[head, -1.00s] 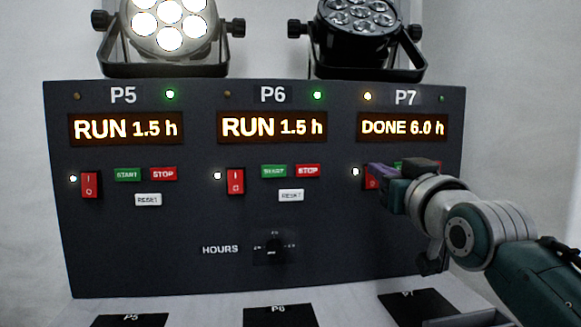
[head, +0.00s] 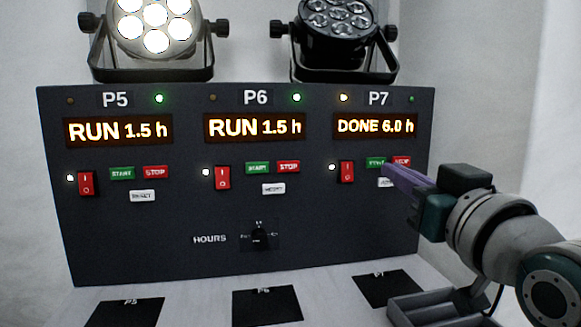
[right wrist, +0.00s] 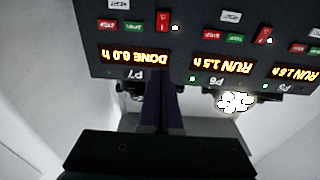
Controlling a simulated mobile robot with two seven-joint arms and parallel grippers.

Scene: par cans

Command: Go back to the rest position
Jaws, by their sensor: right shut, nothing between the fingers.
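My right gripper (head: 393,172) is shut and empty, its purple fingers in front of the P7 buttons at the right of the dark control panel (head: 150,245). In the right wrist view, which is upside down, its fingers (right wrist: 163,90) point at the panel near the P7 display. The P7 display (head: 375,125) reads DONE 6.0 h. The P7 red rocker switch (head: 347,171) is clear of the fingers. The P7 reset button is partly hidden by them. Whether the fingers touch the panel I cannot tell. My left gripper is not in view.
The P5 display (head: 118,130) and P6 display (head: 254,127) read RUN 1.5 h. A lit par can (head: 155,25) and a dark one (head: 335,25) stand above the panel. A grey tray (head: 405,308) lies below my right arm. Black pads lie on the white ledge.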

